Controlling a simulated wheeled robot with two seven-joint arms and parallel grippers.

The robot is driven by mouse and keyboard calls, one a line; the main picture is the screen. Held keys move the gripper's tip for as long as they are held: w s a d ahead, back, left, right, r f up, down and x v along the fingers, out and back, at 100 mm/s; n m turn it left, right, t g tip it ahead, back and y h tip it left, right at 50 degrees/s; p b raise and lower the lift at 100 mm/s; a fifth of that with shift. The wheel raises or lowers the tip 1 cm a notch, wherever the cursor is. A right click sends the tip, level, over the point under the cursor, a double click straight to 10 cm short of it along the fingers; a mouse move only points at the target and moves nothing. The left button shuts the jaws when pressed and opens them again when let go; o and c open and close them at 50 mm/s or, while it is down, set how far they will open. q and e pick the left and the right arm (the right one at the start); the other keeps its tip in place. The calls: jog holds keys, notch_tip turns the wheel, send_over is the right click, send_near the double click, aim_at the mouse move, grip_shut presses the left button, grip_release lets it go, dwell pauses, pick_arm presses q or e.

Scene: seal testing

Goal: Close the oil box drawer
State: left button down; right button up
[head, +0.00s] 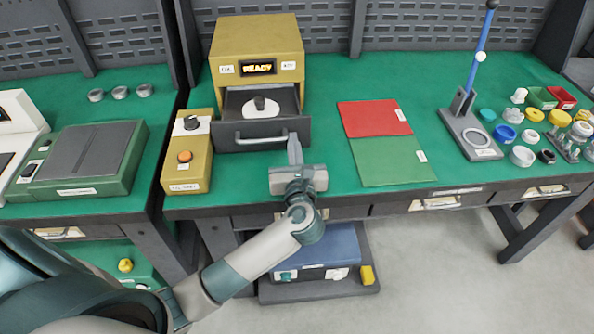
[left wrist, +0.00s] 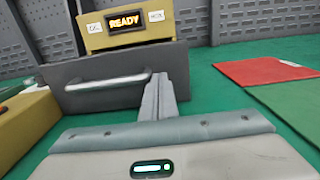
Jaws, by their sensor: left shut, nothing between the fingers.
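The oil box (head: 255,40) is a yellow cabinet with a lit READY display on the green bench, and it also shows in the left wrist view (left wrist: 92,38). Its dark grey drawer (head: 232,138) is pulled out toward me, with a white round piece (head: 260,107) inside. The drawer front (left wrist: 85,97) has a silver bar handle (left wrist: 107,83). My left gripper (head: 294,148) is shut and empty, in front of the right part of the drawer front. My right gripper is not in view.
A yellow control box (head: 187,172) with a knob and orange button stands left of the drawer. Red (head: 374,118) and green (head: 392,160) mats lie to the right. A stand with a blue rod (head: 476,130) and several small coloured parts are farther right.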

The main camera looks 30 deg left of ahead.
pick_arm(q)
jog(key=x, duration=0.8)
jog(key=shift+d+b, duration=0.1)
jog(key=shift+b, duration=0.2)
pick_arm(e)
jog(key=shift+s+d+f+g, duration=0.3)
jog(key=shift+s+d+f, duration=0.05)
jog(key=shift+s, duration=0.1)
pick_arm(q)
jog(key=shift+d, duration=0.15)
